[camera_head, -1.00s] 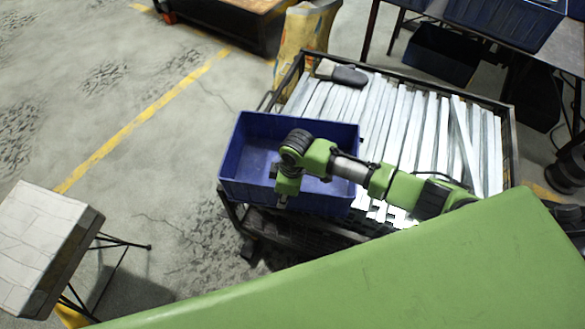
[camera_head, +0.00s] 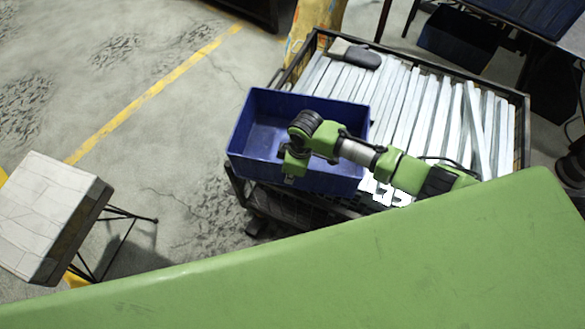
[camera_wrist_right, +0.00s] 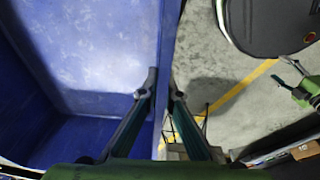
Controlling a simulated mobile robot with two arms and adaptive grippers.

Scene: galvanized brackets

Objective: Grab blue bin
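The blue bin (camera_head: 253,125) is an open, empty box resting on the front left part of the bracket cart in the head view. My right gripper (camera_head: 291,172) reaches down at the bin's near wall. In the right wrist view the bin (camera_wrist_right: 85,50) fills the left side. There my right gripper (camera_wrist_right: 163,80) has one finger inside the bin and one outside, shut on the upright wall between them. The head view does not show my left gripper. A small green part with dark prongs (camera_wrist_right: 300,90) at the wrist view's right edge may be it; its state is unclear.
The dark-framed cart (camera_head: 524,135) holds rows of pale metal brackets (camera_head: 400,105), with a dark-and-grey item (camera_head: 355,54) on top. A pale block on a stand (camera_head: 45,215) is at left. Bare floor with a yellow line (camera_head: 150,95) lies left of the cart.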

